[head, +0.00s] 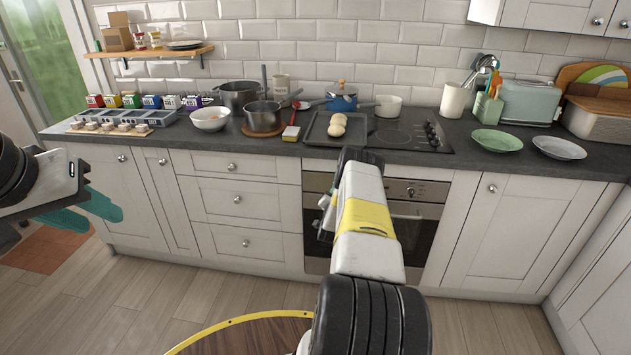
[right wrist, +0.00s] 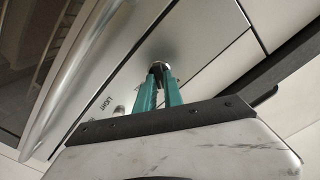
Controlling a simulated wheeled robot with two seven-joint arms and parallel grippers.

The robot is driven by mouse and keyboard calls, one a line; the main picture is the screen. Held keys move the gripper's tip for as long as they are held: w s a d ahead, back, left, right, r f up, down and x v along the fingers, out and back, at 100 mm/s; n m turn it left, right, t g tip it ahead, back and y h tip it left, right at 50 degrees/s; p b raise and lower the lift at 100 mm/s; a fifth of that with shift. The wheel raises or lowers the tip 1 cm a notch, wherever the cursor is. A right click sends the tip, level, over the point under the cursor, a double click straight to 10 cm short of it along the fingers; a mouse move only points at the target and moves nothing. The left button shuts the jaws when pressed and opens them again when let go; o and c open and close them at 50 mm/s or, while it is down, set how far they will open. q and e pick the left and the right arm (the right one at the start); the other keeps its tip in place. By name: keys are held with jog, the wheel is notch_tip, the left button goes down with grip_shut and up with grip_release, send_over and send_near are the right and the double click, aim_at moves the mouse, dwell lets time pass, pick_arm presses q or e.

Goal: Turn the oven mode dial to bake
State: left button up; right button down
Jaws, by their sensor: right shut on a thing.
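The oven (head: 417,215) is set under the counter, with a steel control panel; one knob (head: 411,191) shows just right of my right arm. My right arm reaches down to the oven front and hides part of the panel. In the right wrist view, my right gripper (right wrist: 161,73) has its teal fingers closed around a small round metal dial (right wrist: 162,65) on the panel. The word LIGHT is printed nearby; the dial's pointer and its mode marks are hidden or too small to read. My left gripper (head: 92,208) is at the left, teal fingers apart and empty, away from the oven.
The oven handle (right wrist: 85,75) runs beside the panel in the right wrist view. Above the oven are the hob (head: 405,135) and a baking tray (head: 320,130) with bread rolls. A round wooden table (head: 250,335) stands in front, low in view. Floor between is clear.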

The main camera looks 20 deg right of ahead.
jog(key=n, duration=0.6)
jog(key=shift+w+a+n, duration=0.1)
jog(key=shift+n, duration=0.2)
dwell(0.4)
jog(key=c, duration=1.5)
grip_release()
jog(key=shift+o, duration=0.2)
jog(key=v, duration=0.8)
jog(key=shift+w, duration=0.1)
